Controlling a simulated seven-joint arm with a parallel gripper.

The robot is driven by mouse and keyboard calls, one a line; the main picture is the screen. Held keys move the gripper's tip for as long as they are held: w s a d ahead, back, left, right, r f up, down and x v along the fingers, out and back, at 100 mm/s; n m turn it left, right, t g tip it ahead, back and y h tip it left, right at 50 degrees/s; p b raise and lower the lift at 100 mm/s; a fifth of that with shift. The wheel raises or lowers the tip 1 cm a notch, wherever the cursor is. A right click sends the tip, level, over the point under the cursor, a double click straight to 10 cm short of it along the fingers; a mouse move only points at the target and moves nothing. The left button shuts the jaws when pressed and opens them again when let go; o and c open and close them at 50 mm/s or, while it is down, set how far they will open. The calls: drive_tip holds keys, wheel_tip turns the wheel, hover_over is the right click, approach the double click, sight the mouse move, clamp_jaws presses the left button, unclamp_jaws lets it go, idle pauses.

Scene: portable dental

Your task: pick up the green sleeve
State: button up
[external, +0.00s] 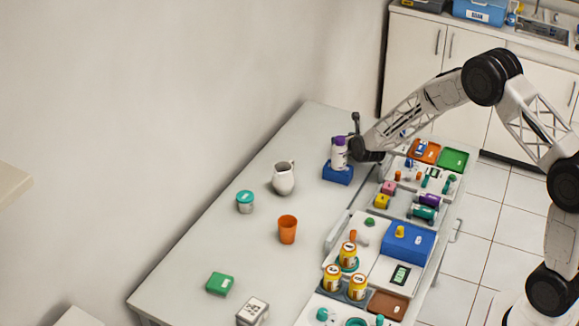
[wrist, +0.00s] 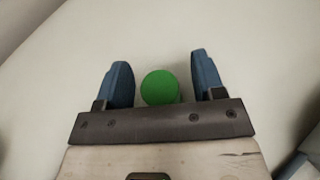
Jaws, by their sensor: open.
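The green sleeve (wrist: 160,87) shows in the wrist view as a round green shape, seen end-on, against a pale surface. My gripper (wrist: 160,68) is open, with one blue finger on each side of the sleeve and a narrow gap at both sides. The sleeve's lower edge is close to the dark bar of my gripper, and its height cannot be told. In the external view my gripper (external: 338,177) points down over the far part of the white table. I cannot make out the sleeve there; my gripper seems to hide it.
On the white table (external: 200,245) stand a white jug (external: 284,178), a teal-lidded jar (external: 245,202), an orange cup (external: 288,229) and a green box (external: 220,283). Trays with several small items and a blue box (external: 408,243) line the right side. The left part is mostly clear.

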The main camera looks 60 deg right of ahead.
drive_tip(key=shift+w+d+f, duration=0.1)
drive_tip(key=shift+w+d, duration=0.15)
drive_tip(key=shift+w, duration=0.05)
idle(0.5)
drive_tip(key=c, duration=1)
wheel_tip(320, 180, up, 10)
idle(0.4)
idle(0.6)
